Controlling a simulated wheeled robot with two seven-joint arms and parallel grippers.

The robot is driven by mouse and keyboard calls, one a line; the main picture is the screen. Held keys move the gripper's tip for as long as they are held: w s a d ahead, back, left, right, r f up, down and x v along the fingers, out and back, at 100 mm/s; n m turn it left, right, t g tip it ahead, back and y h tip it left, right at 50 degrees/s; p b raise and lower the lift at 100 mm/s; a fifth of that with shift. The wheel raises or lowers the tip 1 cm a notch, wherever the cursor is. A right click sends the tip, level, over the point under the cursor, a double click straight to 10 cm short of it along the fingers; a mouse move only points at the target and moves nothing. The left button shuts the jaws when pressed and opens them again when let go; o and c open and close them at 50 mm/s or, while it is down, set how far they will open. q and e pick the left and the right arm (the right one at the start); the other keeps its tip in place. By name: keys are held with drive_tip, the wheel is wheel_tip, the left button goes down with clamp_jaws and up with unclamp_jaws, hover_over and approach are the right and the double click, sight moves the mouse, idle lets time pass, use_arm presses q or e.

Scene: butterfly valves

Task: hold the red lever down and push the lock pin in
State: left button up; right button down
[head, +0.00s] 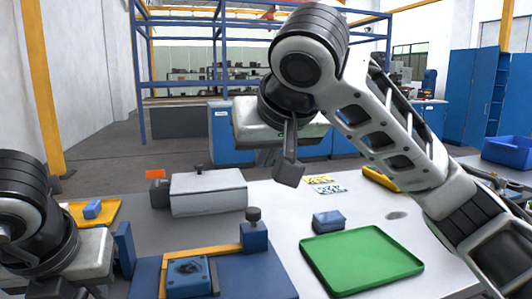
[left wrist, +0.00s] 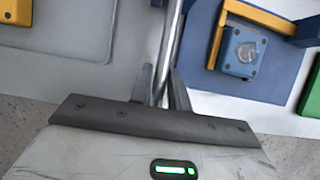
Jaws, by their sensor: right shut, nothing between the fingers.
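I can make out no lever that is clearly red. A yellow bar stands by a blue valve block (head: 188,277) on a blue base; the block shows in the left wrist view (left wrist: 240,52). A black knob (head: 253,215) sits on a blue post behind it; I cannot tell whether it is the lock pin. My right gripper (head: 288,172) is shut and empty, high above the table. My left gripper (left wrist: 160,85) is at the lower left in the head view, its fingers hidden there. In the left wrist view a metal rod (left wrist: 171,45) runs between its fingers; whether they grip it is unclear.
A grey box (head: 208,192) with a small knob stands at the back, an orange-red piece (head: 155,173) beside it. A green tray (head: 362,260) and a small blue block (head: 328,221) are at the right. A yellow tray (head: 110,210) is at the left.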

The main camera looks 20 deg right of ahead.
use_arm(q)
drive_tip(key=o, duration=0.4)
drive_tip(key=shift+c, duration=0.2)
drive_tip(key=shift+r, duration=0.15)
drive_tip(key=shift+r+p, duration=1.7)
drive_tip(key=shift+r, duration=1.75)
